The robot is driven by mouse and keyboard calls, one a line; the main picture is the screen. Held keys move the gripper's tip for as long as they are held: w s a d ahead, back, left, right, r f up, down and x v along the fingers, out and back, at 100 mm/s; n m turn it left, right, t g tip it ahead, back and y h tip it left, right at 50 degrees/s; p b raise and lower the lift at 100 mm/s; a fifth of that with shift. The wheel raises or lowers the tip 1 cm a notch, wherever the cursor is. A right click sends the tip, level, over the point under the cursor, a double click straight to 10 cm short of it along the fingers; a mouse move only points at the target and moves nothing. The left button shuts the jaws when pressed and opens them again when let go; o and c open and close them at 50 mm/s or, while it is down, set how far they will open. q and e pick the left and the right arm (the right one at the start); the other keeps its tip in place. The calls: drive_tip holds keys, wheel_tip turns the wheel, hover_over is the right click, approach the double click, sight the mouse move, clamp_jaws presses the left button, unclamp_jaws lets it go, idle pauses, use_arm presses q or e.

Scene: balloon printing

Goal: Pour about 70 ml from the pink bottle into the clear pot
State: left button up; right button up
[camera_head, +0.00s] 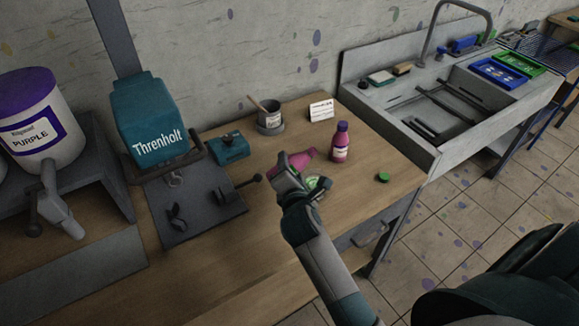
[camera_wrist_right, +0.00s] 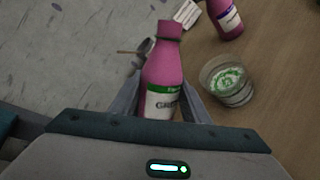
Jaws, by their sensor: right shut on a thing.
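My right gripper (camera_head: 290,172) is shut on a pink bottle (camera_head: 299,160) with a green label, which also shows between the fingers in the right wrist view (camera_wrist_right: 166,68). The bottle is tilted, its neck toward the upper right in the head view, and no cap shows on it. The clear pot (camera_head: 321,184) stands on the bench just beside the gripper, partly hidden by it. In the right wrist view the pot (camera_wrist_right: 229,82) is right of the bottle and shows something green inside. I cannot see any stream. My left gripper is not in view.
A second pink bottle (camera_head: 341,143) with a purple cap stands upright behind the pot. A green cap (camera_head: 383,176) lies to the right.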

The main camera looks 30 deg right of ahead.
sight(312, 155)
drive_tip(key=n, duration=0.1)
drive_tip(key=d+r+n+h, duration=0.1)
drive_tip(key=shift+s+d+n+h, duration=0.15)
drive_tip(key=shift+n+h, duration=0.15)
drive_tip(key=d+n, duration=0.1)
drive_tip(key=n, duration=0.1)
drive_tip(key=shift+s+d+n+t+h, duration=0.15)
drive_tip(key=shift+d+n+t+h, duration=0.15)
drive_tip(key=shift+d+t+h, duration=0.1)
drive_tip(key=shift+r, duration=0.1)
drive_tip(key=d+n, duration=0.1)
drive_tip(key=d+r+n+h, duration=0.1)
drive_tip(key=d+n+t, duration=0.1)
drive_tip(key=n, duration=0.1)
drive_tip(key=shift+s+r+p, duration=0.25)
drive_tip(key=shift+p, duration=0.05)
idle(0.6)
